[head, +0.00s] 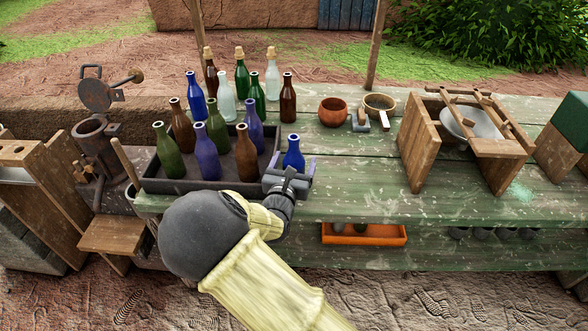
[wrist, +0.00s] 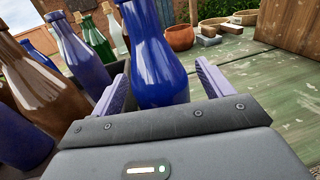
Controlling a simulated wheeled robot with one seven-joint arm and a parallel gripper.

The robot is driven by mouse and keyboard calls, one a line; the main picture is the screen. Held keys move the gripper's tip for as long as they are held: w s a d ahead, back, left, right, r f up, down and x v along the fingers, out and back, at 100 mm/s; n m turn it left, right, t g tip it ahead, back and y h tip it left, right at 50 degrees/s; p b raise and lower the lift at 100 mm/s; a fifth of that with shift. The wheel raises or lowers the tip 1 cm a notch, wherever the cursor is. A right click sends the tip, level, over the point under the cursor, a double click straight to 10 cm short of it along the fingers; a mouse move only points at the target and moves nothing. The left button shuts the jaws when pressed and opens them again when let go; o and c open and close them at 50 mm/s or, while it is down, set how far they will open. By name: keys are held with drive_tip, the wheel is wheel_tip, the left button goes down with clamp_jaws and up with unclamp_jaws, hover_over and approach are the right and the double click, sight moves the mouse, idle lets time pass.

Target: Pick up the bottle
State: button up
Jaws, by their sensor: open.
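A blue bottle (head: 293,155) stands upright on the green table, just right of the dark tray. It also shows in the wrist view (wrist: 158,65), large and close, between the two purple fingers. My gripper (head: 291,172) is open, with one finger on each side of this bottle. In the wrist view, my gripper (wrist: 160,88) shows a gap beside the right finger; whether the left finger touches the glass I cannot tell. The bottle's base is hidden behind the gripper body.
A dark tray (head: 160,186) with several bottles stands close on the left. More bottles, some corked, stand behind. The green table (head: 350,180) is clear right of my gripper.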

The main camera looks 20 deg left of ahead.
sight(294, 136)
drive_tip(key=c, duration=1.2)
drive_tip(key=shift+o, duration=0.2)
wheel_tip(294, 136, up, 10)
drive_tip(key=shift+r+p, duration=0.1)
drive_tip(key=shift+p, duration=0.45)
